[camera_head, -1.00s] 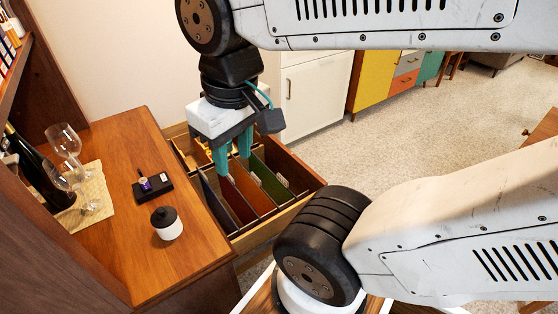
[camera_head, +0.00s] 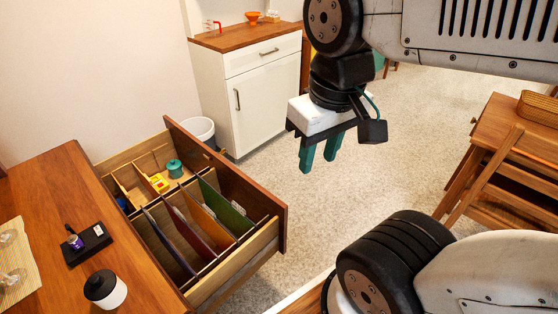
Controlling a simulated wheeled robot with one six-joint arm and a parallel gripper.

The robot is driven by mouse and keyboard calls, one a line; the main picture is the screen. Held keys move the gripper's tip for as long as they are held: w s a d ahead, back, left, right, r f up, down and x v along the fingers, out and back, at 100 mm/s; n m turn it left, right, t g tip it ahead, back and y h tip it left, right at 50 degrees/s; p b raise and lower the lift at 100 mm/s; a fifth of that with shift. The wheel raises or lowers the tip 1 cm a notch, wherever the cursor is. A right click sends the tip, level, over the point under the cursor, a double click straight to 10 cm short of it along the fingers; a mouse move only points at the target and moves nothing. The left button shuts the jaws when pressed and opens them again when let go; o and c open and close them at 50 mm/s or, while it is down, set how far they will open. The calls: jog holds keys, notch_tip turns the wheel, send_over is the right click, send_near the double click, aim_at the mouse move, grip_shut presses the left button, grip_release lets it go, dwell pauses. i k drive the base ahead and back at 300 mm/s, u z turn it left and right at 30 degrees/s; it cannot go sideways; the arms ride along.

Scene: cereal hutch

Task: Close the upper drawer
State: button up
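The upper drawer (camera_head: 275,203) is pulled well out of the wooden cabinet (camera_head: 122,240). Its dark front panel faces right, and a small handle shows near the panel's far end. Inside are several upright file folders (camera_head: 232,208) in dark, orange and green, plus a divided section with a teal jar (camera_head: 175,168) and a yellow item (camera_head: 158,182). My gripper (camera_head: 319,160) hangs to the right of the drawer front, pointing down, beyond the panel and apart from it. Its two teal fingers stand a little apart with nothing between them.
A black tray (camera_head: 88,245) and a black-lidded white jar (camera_head: 105,290) stand on the cabinet top. A white bin (camera_head: 198,132) and a white cupboard (camera_head: 262,95) stand behind. A wooden chair and table (camera_head: 505,140) are at right. Carpet (camera_head: 315,215) between is clear.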

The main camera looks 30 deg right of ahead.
aim_at(151, 156)
jog(key=z, duration=1.35)
jog(key=i, duration=2.85)
jog(key=u, duration=3.3)
